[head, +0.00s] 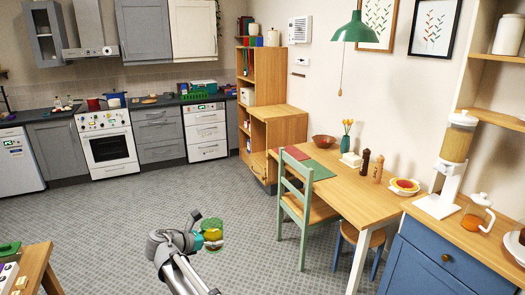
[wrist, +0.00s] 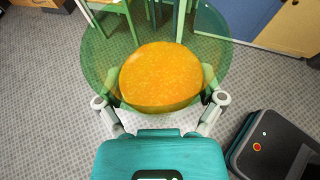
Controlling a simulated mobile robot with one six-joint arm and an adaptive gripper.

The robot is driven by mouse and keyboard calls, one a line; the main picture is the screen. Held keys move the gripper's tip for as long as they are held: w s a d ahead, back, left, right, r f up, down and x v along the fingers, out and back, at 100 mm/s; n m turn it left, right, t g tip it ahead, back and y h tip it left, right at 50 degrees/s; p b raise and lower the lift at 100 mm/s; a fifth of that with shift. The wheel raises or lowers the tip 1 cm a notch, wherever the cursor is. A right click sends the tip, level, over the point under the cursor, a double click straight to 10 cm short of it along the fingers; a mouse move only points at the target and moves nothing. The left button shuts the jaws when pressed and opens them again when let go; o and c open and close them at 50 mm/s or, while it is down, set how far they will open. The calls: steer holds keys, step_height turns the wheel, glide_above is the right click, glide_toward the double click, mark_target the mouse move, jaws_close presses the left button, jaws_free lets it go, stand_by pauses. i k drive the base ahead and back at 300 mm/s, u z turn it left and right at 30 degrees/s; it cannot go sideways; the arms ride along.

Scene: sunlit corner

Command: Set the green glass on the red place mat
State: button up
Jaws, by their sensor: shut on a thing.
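The green glass (head: 214,228) is see-through and has something orange in it. My gripper (head: 207,240) is shut on it and holds it above the grey floor, away from the table. In the wrist view the green glass (wrist: 103,52) sits between the two fingers of my gripper (wrist: 161,92), its wide round rim and orange contents facing the camera. The red place mat (head: 296,153) lies at the far left end of the wooden dining table (head: 352,190), with nothing seen on it. The green chair's back hides part of that table end.
A green mat (head: 320,171) lies beside the red one. A bowl (head: 324,141), a vase (head: 346,143) and two mills stand further along the table. A green chair (head: 297,200) and a stool (head: 357,240) stand at its near side. Open floor lies left of them.

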mark_target(291, 153)
steer(key=u, duration=0.15)
steer(key=i, duration=0.55)
steer(key=u, duration=0.35)
steer(key=i, duration=2.1)
steer(key=z, duration=0.55)
steer(key=i, duration=0.55)
steer(key=z, duration=0.5)
steer(key=i, duration=0.8)
steer(key=z, duration=0.4)
